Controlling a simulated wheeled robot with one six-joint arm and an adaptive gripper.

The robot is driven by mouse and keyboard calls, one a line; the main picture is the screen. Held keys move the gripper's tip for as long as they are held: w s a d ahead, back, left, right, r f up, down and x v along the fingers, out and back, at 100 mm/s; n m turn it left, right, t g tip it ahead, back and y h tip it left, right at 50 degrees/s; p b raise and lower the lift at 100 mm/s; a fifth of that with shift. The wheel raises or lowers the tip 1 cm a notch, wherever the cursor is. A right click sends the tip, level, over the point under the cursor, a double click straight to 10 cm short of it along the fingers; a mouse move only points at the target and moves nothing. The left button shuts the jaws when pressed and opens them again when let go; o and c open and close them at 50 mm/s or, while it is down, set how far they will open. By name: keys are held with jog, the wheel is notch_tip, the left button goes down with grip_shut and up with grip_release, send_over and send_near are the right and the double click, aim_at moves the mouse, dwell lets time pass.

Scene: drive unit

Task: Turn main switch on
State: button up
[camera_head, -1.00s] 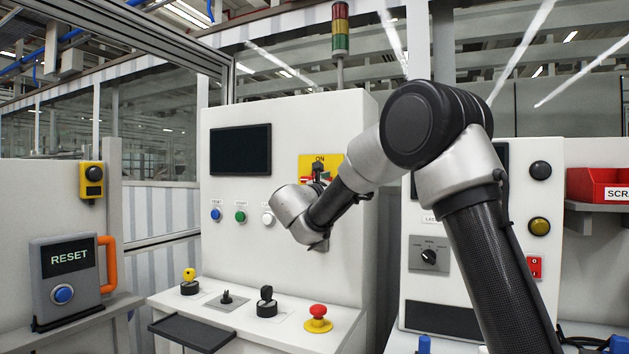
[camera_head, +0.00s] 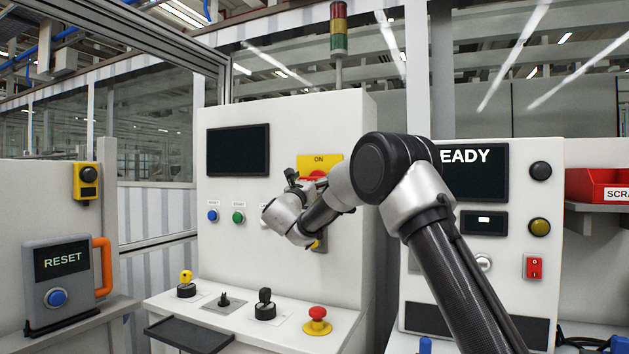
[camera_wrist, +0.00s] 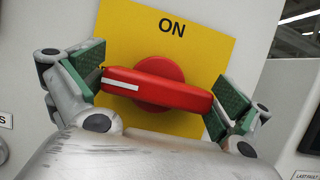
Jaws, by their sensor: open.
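The main switch is a red rotary handle (camera_wrist: 160,86) on a yellow plate (camera_wrist: 118,30) marked ON at its top. In the wrist view the handle lies nearly crosswise, its right end a little lower, with a white stripe on its left half. My gripper (camera_wrist: 158,88) is open, with one green-padded finger beside each end of the handle. The left finger is very close to its end; I cannot tell whether either touches. In the head view my gripper (camera_head: 306,208) is at the white cabinet's front and covers much of the plate (camera_head: 320,160); a bit of red handle (camera_head: 317,173) shows.
The white cabinet has a dark screen (camera_head: 238,150), a blue button (camera_head: 212,216) and a green button (camera_head: 238,217). Its ledge below bears knobs and a red emergency stop (camera_head: 317,320). A second panel with a lit display (camera_head: 475,172) stands behind my arm at right.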

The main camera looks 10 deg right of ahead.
jog(key=c, duration=0.7)
jog(key=shift+m, duration=0.3)
jog(key=m+g+h, duration=0.1)
jog(key=m, duration=0.1)
jog(key=m+g+h, duration=0.1)
jog(key=m, duration=0.2)
jog(key=m+g, duration=0.1)
jog(key=m, duration=0.2)
jog(key=m+g+h, duration=0.1)
jog(key=m, duration=0.2)
jog(key=shift+s+d+f+g, duration=0.1)
jog(key=shift+d+g, duration=0.05)
jog(key=shift+g, duration=0.25)
jog(key=m+g, duration=0.1)
jog(key=m, duration=0.2)
jog(key=m+g, duration=0.1)
jog(key=m, duration=0.1)
jog(key=shift+f+m+g, duration=0.1)
jog(key=shift+m+g, duration=0.2)
jog(key=shift+m, duration=0.1)
jog(key=m, duration=0.2)
jog(key=m+g, duration=0.1)
jog(key=m, duration=0.1)
jog(key=shift+d+f+m+y, duration=0.1)
jog(key=shift+f+m+y, duration=0.05)
jog(key=shift+m+y, duration=0.2)
jog(key=shift+g, duration=0.3)
